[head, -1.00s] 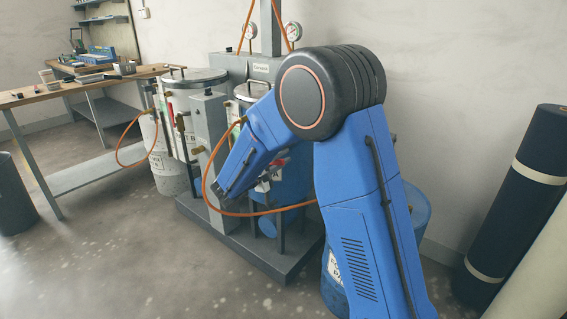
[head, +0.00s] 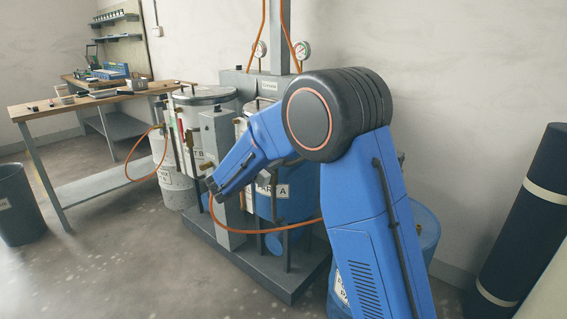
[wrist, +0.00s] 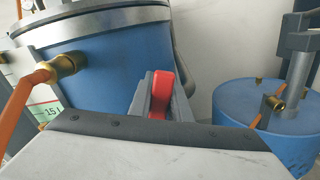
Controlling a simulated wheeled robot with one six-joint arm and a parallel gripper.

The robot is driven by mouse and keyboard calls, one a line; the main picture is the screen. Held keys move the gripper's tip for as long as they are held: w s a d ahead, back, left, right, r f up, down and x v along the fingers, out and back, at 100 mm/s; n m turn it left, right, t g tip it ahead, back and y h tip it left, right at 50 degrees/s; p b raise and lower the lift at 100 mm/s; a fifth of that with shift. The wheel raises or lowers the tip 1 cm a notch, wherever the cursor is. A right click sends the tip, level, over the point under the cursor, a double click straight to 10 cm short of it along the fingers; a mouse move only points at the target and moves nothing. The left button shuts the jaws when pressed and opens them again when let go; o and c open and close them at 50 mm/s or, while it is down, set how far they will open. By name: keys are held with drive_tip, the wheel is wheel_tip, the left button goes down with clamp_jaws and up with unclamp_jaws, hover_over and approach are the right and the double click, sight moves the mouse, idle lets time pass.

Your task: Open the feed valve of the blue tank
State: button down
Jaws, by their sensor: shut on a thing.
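The blue tank (head: 296,192), labelled as part A, stands on the grey machine base, partly behind my forearm in the head view. In the wrist view its blue wall and grey rim (wrist: 115,62) fill the upper left. A red lever handle (wrist: 159,97) stands between the grey fingers of my gripper (wrist: 162,82), which is shut on it. The handle is in front of the tank's right side in that view. The valve body below it is hidden by my gripper. In the head view my arm hides most of the grip.
An orange hose (wrist: 18,100) joins a brass fitting (wrist: 66,62) left of my gripper. A blue drum (wrist: 262,132) stands at right. A white tank (head: 203,97) and grey post (head: 222,165) stand left of the blue tank. Open floor (head: 120,250) lies at front left.

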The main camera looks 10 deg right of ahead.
drive_tip(key=shift+w+a+r+n, duration=0.1)
drive_tip(key=shift+w+a+n, duration=0.4)
drive_tip(key=shift+n, duration=0.45)
drive_tip(key=shift+w+a+n, duration=0.35)
drive_tip(key=shift+w+n, duration=0.25)
drive_tip(key=shift+n, duration=0.35)
drive_tip(key=c, duration=1.6)
unclamp_jaws()
drive_tip(key=shift+a, duration=0.1)
drive_tip(key=shift+c, duration=0.2)
drive_tip(key=v, duration=1.7)
drive_tip(key=shift+a+r, duration=0.1)
